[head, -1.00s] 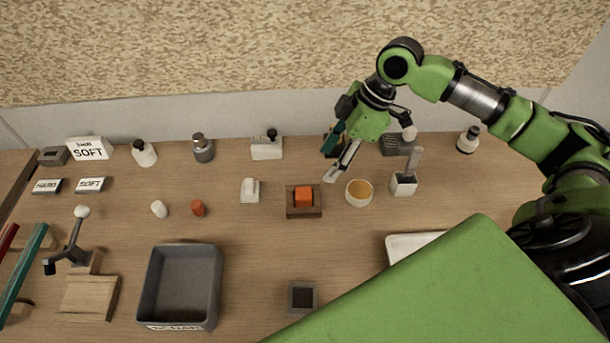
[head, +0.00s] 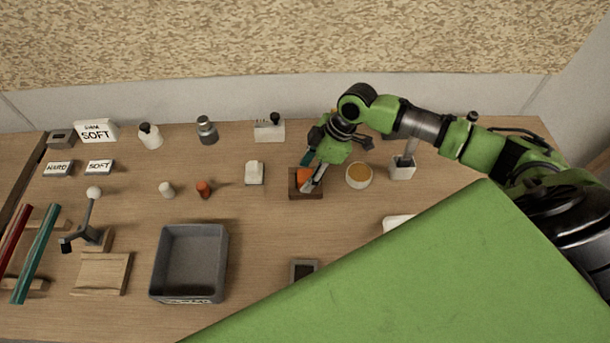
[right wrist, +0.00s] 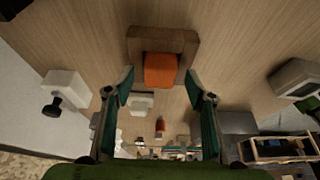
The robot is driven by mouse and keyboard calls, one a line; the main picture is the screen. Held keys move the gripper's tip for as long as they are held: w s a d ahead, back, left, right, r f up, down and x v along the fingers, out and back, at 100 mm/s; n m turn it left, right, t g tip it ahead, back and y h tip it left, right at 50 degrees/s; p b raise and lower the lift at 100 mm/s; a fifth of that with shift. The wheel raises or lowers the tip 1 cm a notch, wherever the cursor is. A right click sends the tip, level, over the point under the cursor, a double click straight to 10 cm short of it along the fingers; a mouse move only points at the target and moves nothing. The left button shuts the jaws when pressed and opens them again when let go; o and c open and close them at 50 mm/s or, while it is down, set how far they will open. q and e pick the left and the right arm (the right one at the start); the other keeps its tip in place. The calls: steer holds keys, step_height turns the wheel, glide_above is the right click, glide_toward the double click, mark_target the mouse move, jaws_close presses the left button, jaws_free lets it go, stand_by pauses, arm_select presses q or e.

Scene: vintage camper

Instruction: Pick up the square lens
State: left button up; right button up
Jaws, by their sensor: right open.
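An orange squarish piece (head: 303,175), which looks like the square lens, sits in a brown wooden holder (head: 314,195) on the table. It also shows in the right wrist view (right wrist: 161,70), in its holder (right wrist: 184,40). My right gripper (head: 309,178) is over the piece in the head view and partly covers it. In the right wrist view its two fingers (right wrist: 161,92) are spread apart and empty, with the orange piece just beyond and between the tips. I cannot tell the height left between tips and piece. My left gripper is not in view.
A round cup with an amber top (head: 359,175) stands close right of the holder. A white block (head: 255,172) and an orange-red cylinder (head: 203,189) stand to its left. A grey bin (head: 189,263) and a small dark square holder (head: 303,269) are nearer the front.

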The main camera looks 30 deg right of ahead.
steer(key=shift+f, duration=0.25)
steer(key=c, duration=1)
steer(key=shift+c, duration=0.3)
steer(key=shift+r, duration=0.1)
